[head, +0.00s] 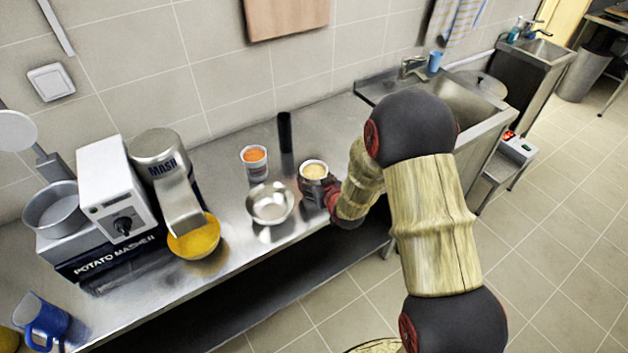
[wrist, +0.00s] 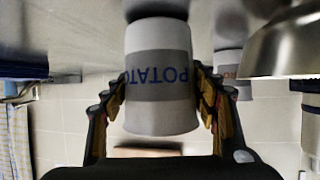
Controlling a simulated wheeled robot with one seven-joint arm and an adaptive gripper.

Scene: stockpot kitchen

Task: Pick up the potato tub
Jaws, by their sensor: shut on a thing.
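The potato tub (head: 314,169) is a small white tub with pale yellow contents, at the counter's front right of the metal bowl. In the wrist view the potato tub (wrist: 160,55) appears upside down, with a grey band and blue POTATO lettering. My gripper (head: 316,187) is shut on its sides, with one finger pad at each side in the wrist view (wrist: 162,88). The tub looks upright. Its base is at or just above the counter; I cannot tell whether they touch.
A white tub with orange contents (head: 254,160) stands behind left, near a black cylinder (head: 285,132). An empty metal bowl (head: 270,204) is close on the left. The potato masher machine (head: 165,180) has a yellow bowl (head: 194,240) under its chute. A sink (head: 462,103) is right.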

